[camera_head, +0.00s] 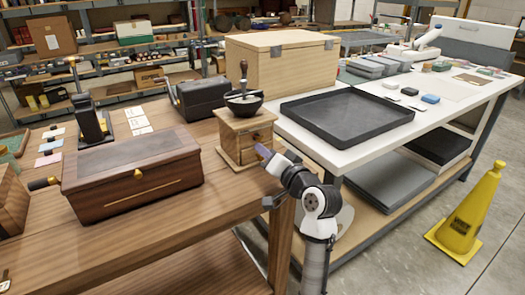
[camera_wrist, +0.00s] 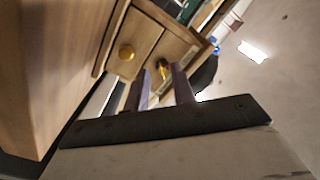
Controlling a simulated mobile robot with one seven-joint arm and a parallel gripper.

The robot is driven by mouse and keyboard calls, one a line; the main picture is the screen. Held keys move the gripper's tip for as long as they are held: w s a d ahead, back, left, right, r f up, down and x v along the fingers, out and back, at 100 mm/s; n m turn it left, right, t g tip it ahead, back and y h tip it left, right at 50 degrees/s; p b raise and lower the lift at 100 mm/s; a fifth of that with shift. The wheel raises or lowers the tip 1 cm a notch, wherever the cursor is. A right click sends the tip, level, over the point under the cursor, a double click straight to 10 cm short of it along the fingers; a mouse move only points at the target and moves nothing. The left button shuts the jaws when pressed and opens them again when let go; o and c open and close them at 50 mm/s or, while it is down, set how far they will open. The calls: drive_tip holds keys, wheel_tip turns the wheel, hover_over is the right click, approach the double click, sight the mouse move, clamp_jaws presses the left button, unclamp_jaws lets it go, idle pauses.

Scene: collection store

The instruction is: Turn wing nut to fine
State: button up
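The wooden grinder box (camera_head: 243,136) stands on the near right corner of the brown table, with a dark bowl and an upright crank handle on top. Its front shows in the wrist view (camera_wrist: 140,40) with a round brass knob (camera_wrist: 126,52). A small brass and dark piece beside that knob looks like the wing nut (camera_wrist: 163,68); its exact angle and any fine mark are too small to read. My gripper (camera_head: 264,152) is at the grinder's front right. In the wrist view its two purple-grey fingers (camera_wrist: 159,76) are apart, with the small piece seen between their tips; contact cannot be told.
A dark wooden chest (camera_head: 130,172) stands left of the grinder, and a black case (camera_head: 205,97) behind it. A black tray (camera_head: 347,115) lies on the white table to the right. A yellow floor cone (camera_head: 470,215) stands at far right.

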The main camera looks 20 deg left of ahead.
drive_tip(key=b+v, duration=0.1)
drive_tip(key=v, duration=1)
drive_tip(key=shift+s+d, duration=0.15)
drive_tip(key=shift+s, duration=0.1)
